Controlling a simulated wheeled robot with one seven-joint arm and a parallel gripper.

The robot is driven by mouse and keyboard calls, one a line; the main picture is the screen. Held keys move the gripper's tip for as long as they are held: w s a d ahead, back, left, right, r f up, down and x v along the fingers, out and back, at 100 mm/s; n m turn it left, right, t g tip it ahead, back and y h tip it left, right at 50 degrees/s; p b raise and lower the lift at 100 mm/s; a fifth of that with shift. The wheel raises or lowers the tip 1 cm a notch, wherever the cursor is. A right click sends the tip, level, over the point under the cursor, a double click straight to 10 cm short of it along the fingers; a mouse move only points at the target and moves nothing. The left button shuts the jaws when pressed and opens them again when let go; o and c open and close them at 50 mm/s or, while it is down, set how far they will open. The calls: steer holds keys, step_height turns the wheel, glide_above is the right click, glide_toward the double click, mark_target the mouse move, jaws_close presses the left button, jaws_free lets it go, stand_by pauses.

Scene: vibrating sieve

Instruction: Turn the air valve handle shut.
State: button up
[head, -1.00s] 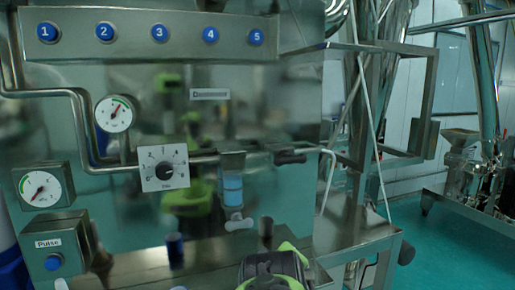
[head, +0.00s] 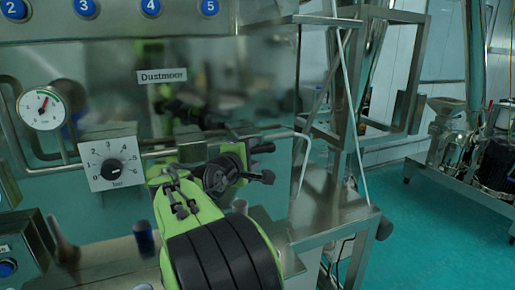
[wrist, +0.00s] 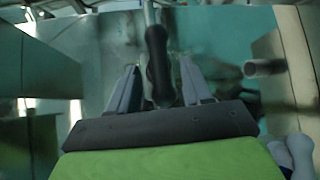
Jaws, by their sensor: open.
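The air valve handle (head: 262,148) is a small black lever on the pipe at the right end of the panel in the head view. In the wrist view the black handle (wrist: 157,62) hangs from a thin metal pipe at the top centre. My gripper (wrist: 160,78) is open, with one grey finger on each side of the handle. Gaps show between the handle and both fingers, and I cannot tell whether either touches it. In the head view my green and black arm stands in front of the panel and hides part of the pipework; the fingertips are not clear there.
A pressure gauge (head: 42,107) and a regulator dial (head: 112,160) sit left of my arm. Blue numbered buttons (head: 151,8) line the top. A dark blue cylinder (head: 144,238) stands on the metal ledge below. A metal frame (head: 340,215) stands at right, with open green floor (head: 430,235) beyond.

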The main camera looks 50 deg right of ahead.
mark_target(256, 151)
steer(key=x, duration=0.4)
steer(key=shift+d, duration=0.25)
steer(key=shift+a, duration=0.1)
steer(key=shift+c, duration=0.7)
jaws_close()
